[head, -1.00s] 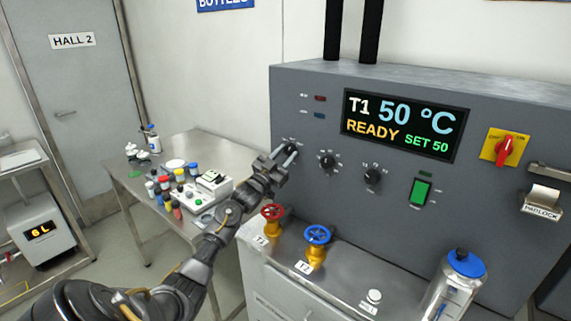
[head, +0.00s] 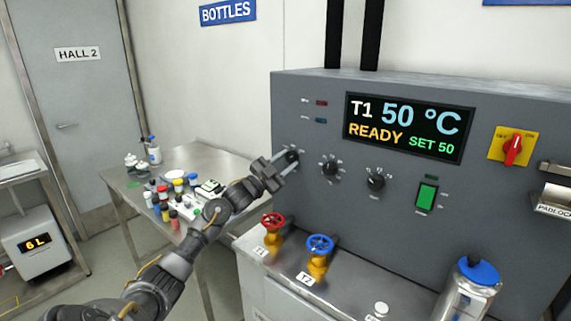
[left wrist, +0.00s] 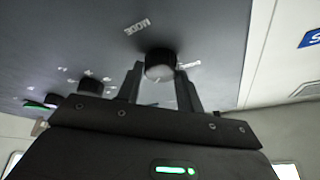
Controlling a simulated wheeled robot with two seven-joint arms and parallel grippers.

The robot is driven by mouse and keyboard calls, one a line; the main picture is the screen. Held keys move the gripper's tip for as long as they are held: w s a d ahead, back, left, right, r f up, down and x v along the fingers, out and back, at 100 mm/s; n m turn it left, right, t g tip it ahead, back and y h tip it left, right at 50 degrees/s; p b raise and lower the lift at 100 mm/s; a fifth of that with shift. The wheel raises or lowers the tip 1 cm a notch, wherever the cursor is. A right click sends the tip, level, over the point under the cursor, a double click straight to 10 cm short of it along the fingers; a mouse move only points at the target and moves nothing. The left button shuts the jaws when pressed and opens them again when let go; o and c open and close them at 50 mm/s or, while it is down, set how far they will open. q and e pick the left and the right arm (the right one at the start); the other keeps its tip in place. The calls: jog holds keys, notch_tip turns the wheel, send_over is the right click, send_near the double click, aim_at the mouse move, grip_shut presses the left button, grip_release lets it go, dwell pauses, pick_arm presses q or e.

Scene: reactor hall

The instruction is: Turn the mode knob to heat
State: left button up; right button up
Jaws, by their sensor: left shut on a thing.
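The mode knob (left wrist: 160,64) is a black round knob on the grey panel, with the word MODE printed beside it in the left wrist view. In the head view the knob (head: 292,156) is the leftmost of three on the panel, partly hidden by my left gripper (head: 284,161). My left gripper (left wrist: 161,78) is shut on the knob, one finger on each side of it. The knob's pointer and the heat mark cannot be made out. My right gripper is not in view.
Two more black knobs (head: 330,167) (head: 376,181) sit to the right, below the display (head: 404,128) reading T1 50 °C, READY, SET 50. Red (head: 273,228) and blue (head: 319,252) valve wheels stand below the panel. A side table (head: 200,157) holds several small bottles.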

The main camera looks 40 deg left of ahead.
pick_arm(q)
jog(key=o, duration=1)
jog(key=b+v, duration=0.4)
jog(key=v, duration=0.7)
